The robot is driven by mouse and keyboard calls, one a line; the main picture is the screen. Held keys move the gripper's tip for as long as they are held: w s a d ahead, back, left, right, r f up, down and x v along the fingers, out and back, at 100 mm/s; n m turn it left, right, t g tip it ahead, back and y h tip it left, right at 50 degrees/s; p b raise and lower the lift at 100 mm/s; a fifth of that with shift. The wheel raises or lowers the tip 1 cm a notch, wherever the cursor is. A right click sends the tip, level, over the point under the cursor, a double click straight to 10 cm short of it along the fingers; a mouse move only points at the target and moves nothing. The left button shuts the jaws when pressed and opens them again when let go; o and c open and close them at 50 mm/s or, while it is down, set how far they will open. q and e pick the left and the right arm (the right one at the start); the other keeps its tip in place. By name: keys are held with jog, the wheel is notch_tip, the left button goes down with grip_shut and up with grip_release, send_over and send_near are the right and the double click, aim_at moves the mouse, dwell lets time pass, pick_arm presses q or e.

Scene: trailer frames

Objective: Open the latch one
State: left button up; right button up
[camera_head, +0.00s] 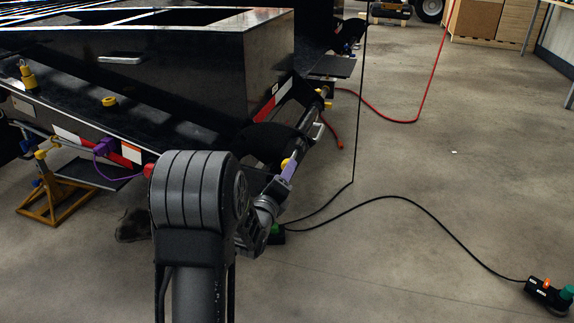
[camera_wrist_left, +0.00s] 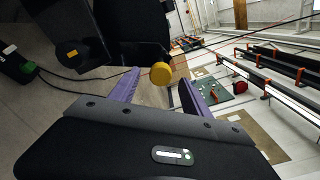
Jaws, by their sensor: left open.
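The latch shows as a round yellow knob (camera_wrist_left: 160,73) on a dark frame part in the left wrist view. In the head view, a yellow knob (camera_head: 285,163) shows at the near corner of the black trailer frame (camera_head: 190,85). My left gripper (camera_wrist_left: 158,86) is open, with its purple fingers on either side of the knob near the tips. I cannot tell whether they touch it. In the head view my left gripper (camera_head: 287,171) is partly hidden behind its own arm. My right gripper is not in view.
Other yellow knobs (camera_head: 108,101) sit on the frame. A yellow stand (camera_head: 55,195) is at the left. A black cable (camera_head: 420,208) runs over the floor to a black box (camera_head: 548,293). A red hose (camera_head: 400,121) lies farther back. The floor at right is mostly clear.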

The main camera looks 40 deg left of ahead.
pick_arm(q)
jog(key=v, duration=0.3)
jog(key=shift+s+d+p, duration=0.1)
jog(key=shift+s+p, duration=0.05)
jog(key=shift+p, duration=0.15)
dwell(0.3)
